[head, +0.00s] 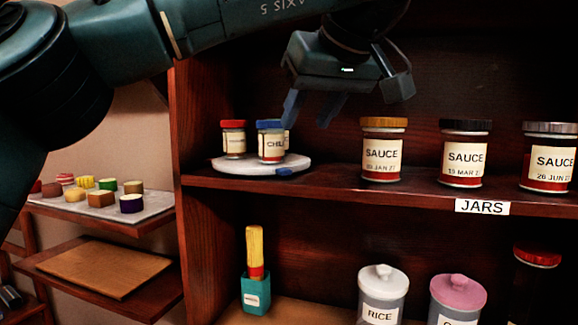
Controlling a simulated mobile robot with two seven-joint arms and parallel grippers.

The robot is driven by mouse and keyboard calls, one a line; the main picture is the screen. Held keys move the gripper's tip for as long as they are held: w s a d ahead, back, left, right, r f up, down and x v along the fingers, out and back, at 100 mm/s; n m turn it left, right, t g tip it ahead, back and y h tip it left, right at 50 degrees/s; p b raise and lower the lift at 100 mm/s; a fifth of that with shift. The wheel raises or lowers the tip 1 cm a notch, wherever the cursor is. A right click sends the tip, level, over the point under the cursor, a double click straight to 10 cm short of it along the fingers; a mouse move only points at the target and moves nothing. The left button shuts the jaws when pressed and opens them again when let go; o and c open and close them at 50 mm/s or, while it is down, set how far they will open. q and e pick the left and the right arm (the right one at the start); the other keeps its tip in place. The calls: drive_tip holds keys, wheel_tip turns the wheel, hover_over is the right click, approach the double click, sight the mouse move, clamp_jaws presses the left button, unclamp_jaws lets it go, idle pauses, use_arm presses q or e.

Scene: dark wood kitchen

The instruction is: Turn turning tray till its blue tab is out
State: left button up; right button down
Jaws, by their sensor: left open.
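The turning tray (230,168) is a pale round disc on the shelf at the left. Its blue tab (285,171) shows at the front right of its rim, facing out over the shelf edge. A red-lidded jar (233,140) and a blue-lidded chili jar (270,146) stand upright on the tray, with part of another label showing behind the blue-lidded one. My left gripper (309,110) is open and empty, above and right of the tray, its blue fingers pointing down behind or beside the chili jar; contact cannot be made out. My right gripper is not in view.
Several sauce jars (382,152) stand to the right on the same shelf, above a JARS label (482,207). Below are a rice canister (382,296), a pink-lidded canister (457,301) and a teal-based brush (256,285). A side tray (150,215) holds several small colored pieces at left.

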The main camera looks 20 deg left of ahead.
sight(283, 169)
use_arm(q)
drive_tip(key=b+x, duration=0.2)
drive_tip(key=x, duration=0.8)
drive_tip(key=shift+w+a+f, duration=0.15)
drive_tip(key=shift+w+f, duration=0.1)
drive_tip(key=shift+f, duration=0.05)
drive_tip(key=shift+c, duration=0.5)
clamp_jaws()
